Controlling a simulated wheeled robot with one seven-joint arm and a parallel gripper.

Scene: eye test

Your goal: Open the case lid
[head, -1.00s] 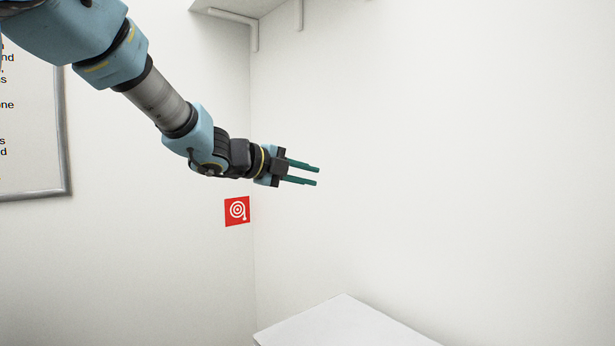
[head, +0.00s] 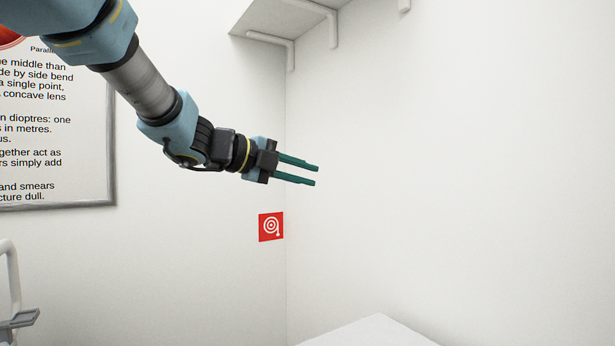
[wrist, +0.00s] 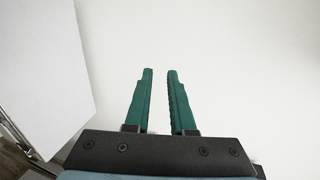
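My gripper (head: 316,175) is in the middle of the head view, raised in front of the white walls, its green fingers pointing right. In the wrist view the two fingers (wrist: 160,72) stand apart with a gap between them and nothing in the gap. The gripper is open and empty. No case and no lid show in either view.
A white flat surface (head: 375,334) shows at the bottom of the head view. A shelf on brackets (head: 280,18) is on the wall above. A framed text poster (head: 45,130) hangs at left, and a red sign (head: 271,227) near the corner. A pale tubular frame (head: 12,285) stands at lower left.

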